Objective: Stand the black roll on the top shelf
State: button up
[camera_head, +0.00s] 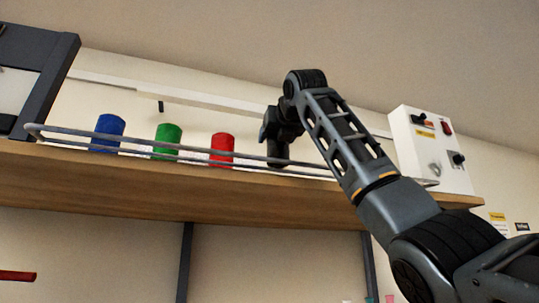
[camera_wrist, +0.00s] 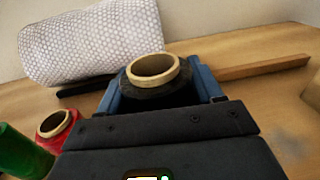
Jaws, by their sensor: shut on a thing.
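The black roll (camera_wrist: 160,88) has a tan cardboard core whose open end faces up in the wrist view. It stands about upright between the blue fingers of my gripper (camera_wrist: 158,92), which are shut on its sides. In the head view my gripper (camera_head: 279,140) is over the top shelf (camera_head: 250,192), behind the wire rail and right of the red roll (camera_head: 222,149). There I cannot tell the black roll from the dark gripper. Its lower end is hidden in the wrist view, so I cannot tell whether it touches the shelf.
A green roll (camera_head: 167,140) and a blue roll (camera_head: 107,131) stand left of the red one. A wire rail (camera_head: 60,136) runs along the shelf front. A bubble-wrap roll (camera_wrist: 90,40) and a wooden bar (camera_wrist: 265,66) lie behind. A white control box (camera_head: 432,150) is at right.

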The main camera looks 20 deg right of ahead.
aim_at(270, 156)
jog(key=shift+w+a+f, duration=0.6)
jog(key=shift+w+f, duration=0.1)
jog(key=shift+w, duration=0.05)
jog(key=shift+f+p, duration=0.3)
jog(key=shift+f, duration=1.65)
jog(key=o, duration=1.2)
jog(key=shift+f, duration=0.1)
jog(key=shift+o, duration=0.2)
jog(key=shift+s, duration=0.1)
jog(key=s+a+b, duration=0.1)
jog(key=s+b, duration=0.3)
jog(key=s, duration=0.7)
jog(key=shift+s+b, duration=0.3)
jog(key=shift+s, duration=0.1)
